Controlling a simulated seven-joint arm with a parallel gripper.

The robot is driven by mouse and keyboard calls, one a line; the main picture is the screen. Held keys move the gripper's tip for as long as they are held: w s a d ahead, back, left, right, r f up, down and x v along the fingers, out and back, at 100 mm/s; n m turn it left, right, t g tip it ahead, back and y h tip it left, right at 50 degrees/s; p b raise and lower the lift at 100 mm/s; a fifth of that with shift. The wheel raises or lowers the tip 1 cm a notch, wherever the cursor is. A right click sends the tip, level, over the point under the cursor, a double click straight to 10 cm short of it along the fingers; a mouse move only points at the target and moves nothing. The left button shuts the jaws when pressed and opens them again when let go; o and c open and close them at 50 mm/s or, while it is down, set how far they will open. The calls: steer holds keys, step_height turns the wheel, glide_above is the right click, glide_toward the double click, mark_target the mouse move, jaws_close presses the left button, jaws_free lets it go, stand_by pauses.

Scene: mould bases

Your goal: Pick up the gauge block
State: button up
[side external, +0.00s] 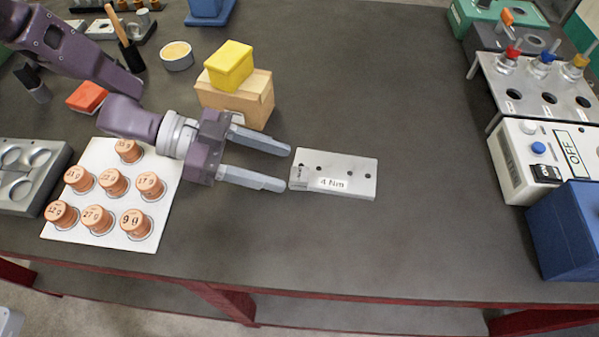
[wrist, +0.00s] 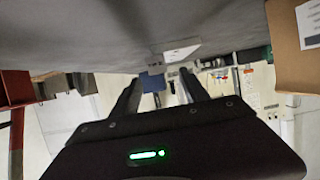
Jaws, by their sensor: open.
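A flat light-grey metal plate (side external: 345,178) with several holes and a "4 Nm" label lies on the dark table. At its left end is a small grey block (side external: 299,176) with tiny dark marking, which looks like the gauge block; I cannot tell whether it rests on the plate or beside it. My gripper (side external: 287,168) is open and empty, its fingers pointing right, with the tips close to that block. I cannot tell whether they touch it. In the wrist view, my gripper (wrist: 160,84) points toward the pale plate (wrist: 181,48); the block is unclear there.
A white board (side external: 80,219) with several copper-coloured weights lies below my arm. A wooden box (side external: 250,104) with a yellow block (side external: 229,66) on top stands behind my gripper. Switch boxes and a blue box (side external: 565,232) line the right edge. The table right of the plate is clear.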

mark_target(295, 173)
steer(key=x, duration=0.4)
steer(key=shift+s+d+f, duration=0.1)
steer(key=shift+d+f, duration=0.2)
steer(key=shift+f, duration=0.05)
jaws_close()
steer(key=shift+r, duration=0.1)
step_height(295, 173, up, 9)
steer(key=shift+f, duration=0.1)
steer(key=w+d+r, duration=0.1)
steer(key=w+d, duration=0.2)
steer(key=d, duration=0.2)
steer(key=f, duration=0.6)
steer(key=d+f, duration=0.1)
steer(key=f, duration=0.2)
steer(key=shift+f, duration=0.35)
